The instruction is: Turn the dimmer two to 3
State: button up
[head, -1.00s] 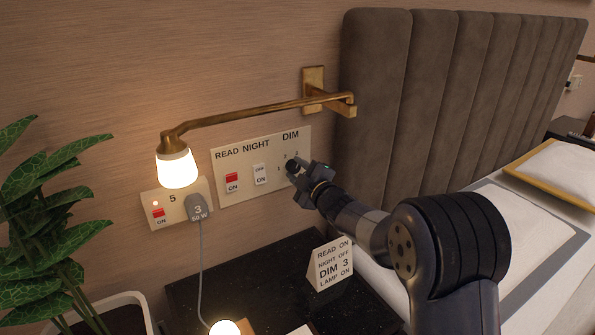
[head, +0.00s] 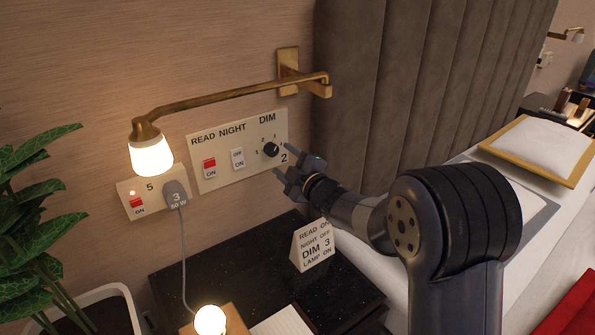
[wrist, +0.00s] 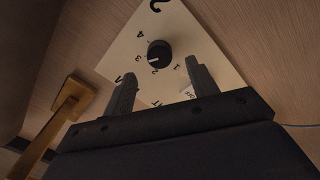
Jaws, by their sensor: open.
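The dimmer is a round black knob (head: 271,150) under the word DIM on the cream wall panel (head: 222,180), with small numbers around it and a larger 2 at its lower right. In the wrist view the knob (wrist: 159,54) has a white mark on its left side, which seems to point toward the 3; the numbers there are tilted and partly unclear. My gripper (head: 284,160) is open and empty, just right of the knob and apart from it. In the wrist view its two fingers (wrist: 163,78) stand short of the knob.
The panel also holds a red READ switch (head: 209,167) and a white NIGHT switch (head: 238,158). A brass lamp arm (head: 235,94) juts out above. A card (head: 312,246) reading DIM 3 stands on the black table (head: 190,262). A plug (head: 177,194) sits left; the headboard (head: 410,90) is right.

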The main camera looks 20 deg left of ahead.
aim_at(273, 151)
jog(key=v, duration=0.6)
jog(key=shift+a, duration=0.1)
jog(key=x, duration=1)
jog(key=shift+w+a, duration=0.25)
jog(key=shift+w, duration=0.05)
